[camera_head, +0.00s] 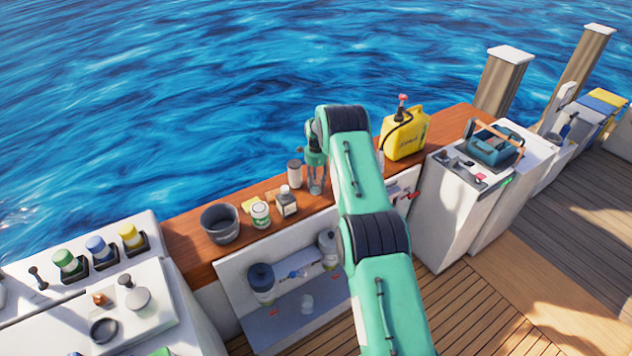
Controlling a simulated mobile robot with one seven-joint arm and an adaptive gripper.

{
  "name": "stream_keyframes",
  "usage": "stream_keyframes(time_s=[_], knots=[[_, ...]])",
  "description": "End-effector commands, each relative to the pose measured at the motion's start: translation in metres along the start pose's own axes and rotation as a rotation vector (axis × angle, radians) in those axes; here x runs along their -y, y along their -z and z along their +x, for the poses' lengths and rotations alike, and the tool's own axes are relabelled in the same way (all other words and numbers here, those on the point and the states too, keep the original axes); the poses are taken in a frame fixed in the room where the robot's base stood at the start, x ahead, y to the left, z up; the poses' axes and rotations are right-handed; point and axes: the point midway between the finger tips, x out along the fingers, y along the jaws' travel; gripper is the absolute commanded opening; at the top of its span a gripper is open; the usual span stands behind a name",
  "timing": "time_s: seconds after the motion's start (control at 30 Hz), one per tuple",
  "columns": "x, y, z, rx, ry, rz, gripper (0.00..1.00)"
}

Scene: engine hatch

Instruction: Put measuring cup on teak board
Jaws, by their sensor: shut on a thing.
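The teak board (185,240) is the long reddish-brown wooden ledge along the water side. My gripper (316,170) points down over the middle of the board, left of my green arm. It is shut on a clear greyish vessel, which looks like the measuring cup (316,184). The cup looks upright, at or just above the board; I cannot tell whether its base touches the wood. My gripper and forearm hide part of the cup and of the board to its right.
A white canister (295,173), dark-labelled bottle (287,202), white-green tin (260,214), yellow sponge (251,204) and dark bucket (220,224) stand left of the gripper. A yellow jerrycan (404,137) stands right. Below is an open hatch (290,325) holding jars.

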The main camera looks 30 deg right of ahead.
Motion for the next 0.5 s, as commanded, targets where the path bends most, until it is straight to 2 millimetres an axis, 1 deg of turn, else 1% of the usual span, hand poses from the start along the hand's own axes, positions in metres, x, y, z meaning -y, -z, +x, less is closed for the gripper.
stream_keyframes(time_s=[0.2,0.37,0.4,0.47,0.5], knots=[[0.0002,0.0,-0.0007,0.0,0.001,0.0,0.15],[0.0001,0.0,0.0029,0.0,0.0,0.0,0.15],[0.0,0.0,0.0025,0.0,0.0,0.0,0.48],[0.0,0.0,0.0022,0.0,0.0,0.0,0.6],[0.0,0.0,0.002,0.0,0.0,0.0,0.61]])
